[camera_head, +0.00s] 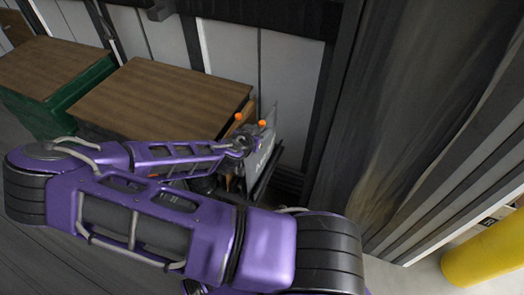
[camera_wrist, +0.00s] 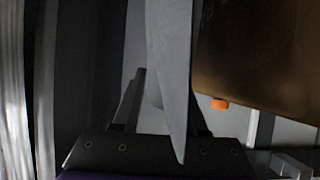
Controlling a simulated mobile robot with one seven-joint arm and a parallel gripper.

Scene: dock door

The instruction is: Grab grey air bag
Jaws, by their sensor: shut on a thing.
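The grey air bag (camera_head: 266,148) is a flat, light grey sheet with dark lettering, standing on edge near the wall in the head view. In the wrist view the grey air bag (camera_wrist: 170,60) runs edge-on from the top down between the fingers. My gripper (camera_head: 243,142) is at its left face and upper part in the head view. In the wrist view my gripper (camera_wrist: 166,105) is shut on the bag, with one finger on each side.
A wood-topped crate (camera_head: 165,95) stands left of the bag, with a green crate (camera_head: 60,105) farther left. An orange knob (camera_head: 262,124) shows beside the bag. A dark curtain (camera_head: 385,110) hangs at the right. A yellow post (camera_head: 485,250) stands at lower right.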

